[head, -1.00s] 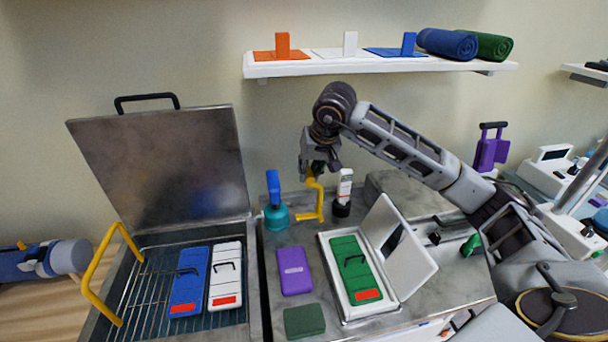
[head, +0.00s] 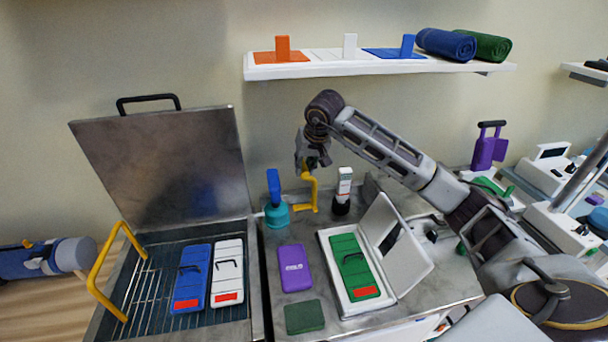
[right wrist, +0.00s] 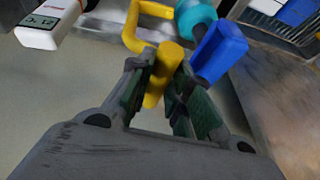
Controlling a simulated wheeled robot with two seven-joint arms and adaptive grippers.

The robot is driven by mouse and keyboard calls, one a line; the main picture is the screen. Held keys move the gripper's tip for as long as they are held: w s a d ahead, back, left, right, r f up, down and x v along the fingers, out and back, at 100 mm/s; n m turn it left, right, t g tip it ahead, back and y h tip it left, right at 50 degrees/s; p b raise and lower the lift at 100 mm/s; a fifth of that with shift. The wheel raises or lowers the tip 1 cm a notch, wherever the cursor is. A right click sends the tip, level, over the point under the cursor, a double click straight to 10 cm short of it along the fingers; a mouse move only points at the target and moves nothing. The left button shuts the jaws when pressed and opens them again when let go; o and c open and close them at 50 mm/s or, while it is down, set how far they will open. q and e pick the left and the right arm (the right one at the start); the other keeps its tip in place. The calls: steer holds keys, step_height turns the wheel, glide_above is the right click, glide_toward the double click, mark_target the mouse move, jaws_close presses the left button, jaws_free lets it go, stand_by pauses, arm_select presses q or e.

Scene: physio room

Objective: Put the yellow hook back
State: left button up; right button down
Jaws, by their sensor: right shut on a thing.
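My right gripper (head: 312,162) is shut on the yellow hook (head: 309,192), gripping its upper end. The hook hangs upright with its bent foot low over the back of the metal bench, between a teal-and-blue bottle (head: 275,212) and a white-and-black bottle (head: 343,190). Whether its foot touches the bench is unclear. The right wrist view shows the yellow hook (right wrist: 157,75) between the fingers (right wrist: 163,88), close to the blue part of the teal bottle (right wrist: 220,52). My left gripper is not in view.
The open steel tank (head: 255,300) holds blue and white packs; a yellow handle (head: 95,275) stands at its left. A purple pack (head: 294,268), a dark green pad (head: 304,318) and an open white case (head: 405,265) occupy the bench. A wall shelf (head: 380,66) is above.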

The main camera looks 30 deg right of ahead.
steer(key=shift+f, duration=0.25)
steer(key=shift+f+p, duration=0.35)
steer(key=shift+f, duration=1.1)
steer(key=shift+w+f, duration=0.25)
steer(key=shift+f, duration=0.25)
steer(key=c, duration=1.3)
jaws_free()
